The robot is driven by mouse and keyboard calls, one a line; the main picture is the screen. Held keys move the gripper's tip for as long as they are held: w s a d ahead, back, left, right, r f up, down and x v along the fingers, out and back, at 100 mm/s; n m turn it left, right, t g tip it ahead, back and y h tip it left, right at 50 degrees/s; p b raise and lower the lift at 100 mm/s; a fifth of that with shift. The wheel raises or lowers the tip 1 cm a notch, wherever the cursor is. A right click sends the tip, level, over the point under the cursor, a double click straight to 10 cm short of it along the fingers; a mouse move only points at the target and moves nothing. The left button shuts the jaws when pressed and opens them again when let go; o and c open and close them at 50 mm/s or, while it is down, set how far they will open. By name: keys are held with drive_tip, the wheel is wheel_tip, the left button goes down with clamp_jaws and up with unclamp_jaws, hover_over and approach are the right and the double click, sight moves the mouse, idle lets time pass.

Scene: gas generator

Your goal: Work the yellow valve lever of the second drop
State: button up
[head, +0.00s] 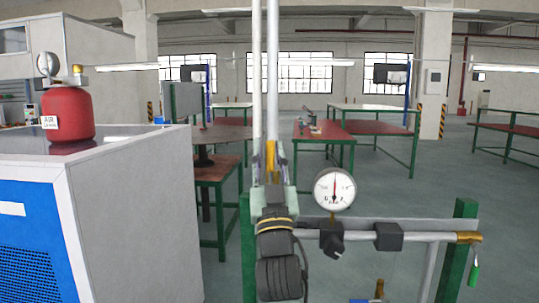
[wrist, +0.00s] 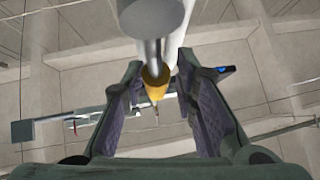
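The yellow valve lever (head: 270,157) stands upright by two vertical pipes (head: 272,90), just left of the middle of the head view. My gripper (head: 274,180) is at its lower part, with the fingers pointing up. In the wrist view the yellow piece (wrist: 155,82) shows beyond the grey pipe end, between the two fingers of my gripper (wrist: 158,66). The fingers are apart, with gaps on both sides of the yellow piece. I cannot tell whether either finger touches it. My gripper and wrist hide the lower part of the drop in the head view.
A round gauge (head: 335,189) stands close right of my wrist, above a horizontal pipe (head: 425,236) with black fittings. Green posts (head: 462,250) flank the pipe. A blue and white cabinet (head: 130,215) bearing a red tank (head: 67,113) stands at left. Tables (head: 328,130) stand behind.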

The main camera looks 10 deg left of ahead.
drive_tip(key=shift+o, duration=0.6)
drive_tip(key=shift+d, duration=0.1)
drive_tip(key=shift+s, duration=0.1)
drive_tip(key=v, duration=1.2)
